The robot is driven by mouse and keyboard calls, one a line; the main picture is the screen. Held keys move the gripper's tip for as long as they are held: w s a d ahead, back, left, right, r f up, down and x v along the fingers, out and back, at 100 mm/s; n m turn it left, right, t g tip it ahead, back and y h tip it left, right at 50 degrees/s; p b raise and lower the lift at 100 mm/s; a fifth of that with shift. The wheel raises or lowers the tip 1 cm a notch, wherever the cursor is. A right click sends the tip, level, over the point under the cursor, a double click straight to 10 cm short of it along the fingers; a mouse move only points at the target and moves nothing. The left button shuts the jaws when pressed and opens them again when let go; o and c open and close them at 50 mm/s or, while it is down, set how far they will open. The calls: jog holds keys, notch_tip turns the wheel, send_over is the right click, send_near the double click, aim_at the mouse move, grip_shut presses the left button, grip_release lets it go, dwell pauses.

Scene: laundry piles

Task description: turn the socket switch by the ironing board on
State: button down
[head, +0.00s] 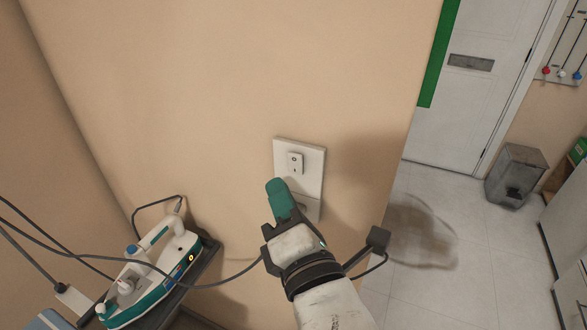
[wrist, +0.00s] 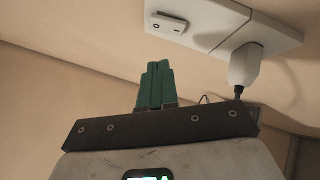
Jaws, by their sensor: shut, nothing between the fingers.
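A white socket plate (head: 312,160) is fixed upright on the beige wall. Its small rocker switch (head: 296,163) sits in the upper part, and the switch also shows in the wrist view (wrist: 168,24). A white plug (wrist: 245,66) with a dark cord is in the plate, to the right of the switch in the wrist view; in the head view my gripper mostly hides it. My gripper (head: 277,186) has green fingers shut with nothing between them. The fingertips are just below the switch in the head view and appear apart from it. The fingers also show in the wrist view (wrist: 157,66).
A white and teal iron (head: 155,270) rests on a dark stand at the lower left, with cables around it. The wall ends to the right of the plate. Beyond it are tiled floor, a grey bin (head: 515,175) and a white door (head: 475,100).

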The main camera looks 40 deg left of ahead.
jog(key=s, duration=0.3)
jog(key=shift+d+r, duration=0.25)
jog(key=shift+d, duration=0.15)
jog(key=w+d+f+m+h, duration=0.3)
jog(key=d+f+m+h, duration=0.15)
jog(key=d+f, duration=0.25)
jog(key=w+d+f+m+h, duration=0.3)
jog(key=w+d+f+m, duration=0.1)
jog(key=d+f+m, duration=0.3)
jog(key=s+d+f+m+g+h, duration=0.2)
jog(key=d+f+m+h, duration=0.3)
jog(key=d+f+m, duration=0.65)
jog(key=s+d+f+m+g+h, duration=0.2)
jog(key=s+d+f+m, duration=0.3)
jog(key=s+d, duration=0.5)
jog(key=s+d+f+m+g+h, duration=0.2)
jog(key=s+d+f+m+g, duration=0.3)
jog(key=s+d, duration=0.5)
jog(key=d+m, duration=0.2)
jog(key=d, duration=0.2)
jog(key=shift+s+f+g, duration=0.15)
jog(key=shift+s+g, duration=0.15)
jog(key=shift+s, duration=0.05)
